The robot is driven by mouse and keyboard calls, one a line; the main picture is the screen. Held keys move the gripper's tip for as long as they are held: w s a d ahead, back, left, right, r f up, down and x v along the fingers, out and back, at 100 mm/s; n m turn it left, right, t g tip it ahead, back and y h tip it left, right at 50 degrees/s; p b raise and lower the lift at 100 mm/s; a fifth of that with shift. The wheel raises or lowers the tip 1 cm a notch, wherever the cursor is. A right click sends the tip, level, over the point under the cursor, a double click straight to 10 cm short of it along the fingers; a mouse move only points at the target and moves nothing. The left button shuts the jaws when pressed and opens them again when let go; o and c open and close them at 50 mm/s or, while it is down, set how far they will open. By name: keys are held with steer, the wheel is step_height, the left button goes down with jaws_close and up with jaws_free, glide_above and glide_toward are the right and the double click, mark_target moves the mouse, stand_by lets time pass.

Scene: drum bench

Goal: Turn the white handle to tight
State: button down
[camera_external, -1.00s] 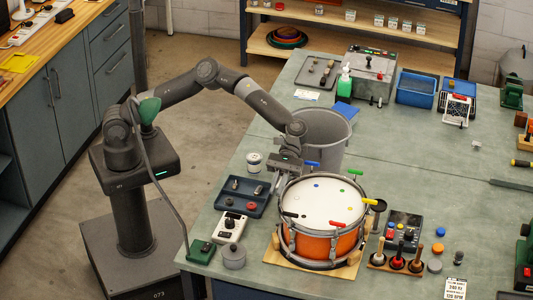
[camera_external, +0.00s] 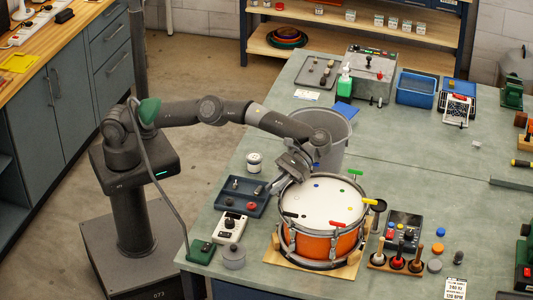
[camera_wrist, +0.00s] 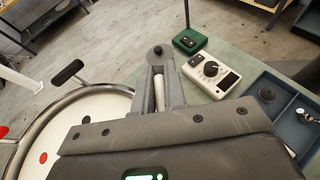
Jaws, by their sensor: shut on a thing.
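The white handle (camera_wrist: 160,95) shows in the wrist view as a short pale rod between my two fingers. My gripper (camera_wrist: 161,84) is shut on it at the drum's rim. In the external view my gripper (camera_external: 272,188) is tilted down at the drum's left edge, and I cannot make out the white handle there. The drum (camera_external: 318,238) has an orange shell and a white head with coloured dots. Around its rim are a black handle (camera_external: 290,214), a red handle (camera_external: 340,224), a yellow handle (camera_external: 369,201), a green handle (camera_external: 355,172) and a partly hidden blue handle (camera_external: 316,165).
A grey bin (camera_external: 335,135) stands behind.

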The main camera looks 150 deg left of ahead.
steer(key=shift+s+f+m+g, duration=0.1)
steer(key=shift+f+m+g, duration=0.3)
steer(key=shift+g, duration=0.2)
stand_by(0.3)
steer(key=c, duration=1.8)
jaws_free()
steer(key=o, duration=0.3)
steer(key=shift+r, duration=0.2)
steer(key=shift+r+t, duration=0.15)
steer(key=shift+t, duration=0.15)
steer(key=shift+n+t, duration=0.5)
steer(key=shift+n, duration=0.1)
